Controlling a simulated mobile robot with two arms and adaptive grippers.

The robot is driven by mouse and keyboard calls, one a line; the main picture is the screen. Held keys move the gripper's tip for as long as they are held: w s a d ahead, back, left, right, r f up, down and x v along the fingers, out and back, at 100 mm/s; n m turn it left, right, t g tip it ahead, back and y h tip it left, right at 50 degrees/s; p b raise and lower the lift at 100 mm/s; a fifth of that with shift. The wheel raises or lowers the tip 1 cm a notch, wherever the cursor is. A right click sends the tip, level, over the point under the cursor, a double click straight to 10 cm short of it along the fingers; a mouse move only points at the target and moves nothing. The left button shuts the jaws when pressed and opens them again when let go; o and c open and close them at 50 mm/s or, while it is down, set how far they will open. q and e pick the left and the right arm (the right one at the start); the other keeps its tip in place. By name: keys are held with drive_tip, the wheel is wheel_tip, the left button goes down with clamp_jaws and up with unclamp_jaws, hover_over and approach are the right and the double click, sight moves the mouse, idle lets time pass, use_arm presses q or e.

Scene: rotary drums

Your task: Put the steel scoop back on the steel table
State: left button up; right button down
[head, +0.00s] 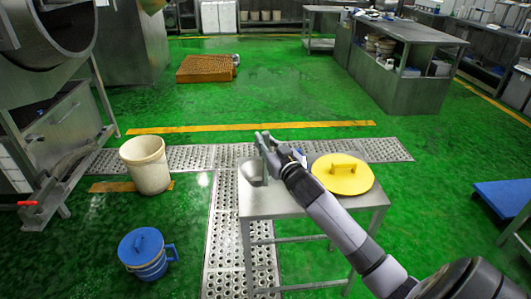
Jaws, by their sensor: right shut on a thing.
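My right gripper (264,146) reaches in from the lower right, over the back left part of a small steel table (275,205). It is shut on the steel scoop (251,171), whose grey bowl shows just below and left of the fingers. The fingers and wrist hide part of the scoop. I cannot tell whether the scoop touches the tabletop or hangs just above it. My left gripper is not in view.
A yellow lid (350,180) with a handle lies on the table's right side. A cream bucket (147,165) and a blue lidded bucket (146,252) stand on the green floor to the left. The table's front left top is bare.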

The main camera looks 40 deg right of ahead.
wheel_tip(320, 180, down, 4)
drive_tip(key=shift+r, duration=0.15)
drive_tip(key=c, duration=1.5)
unclamp_jaws()
drive_tip(key=shift+s, duration=0.1)
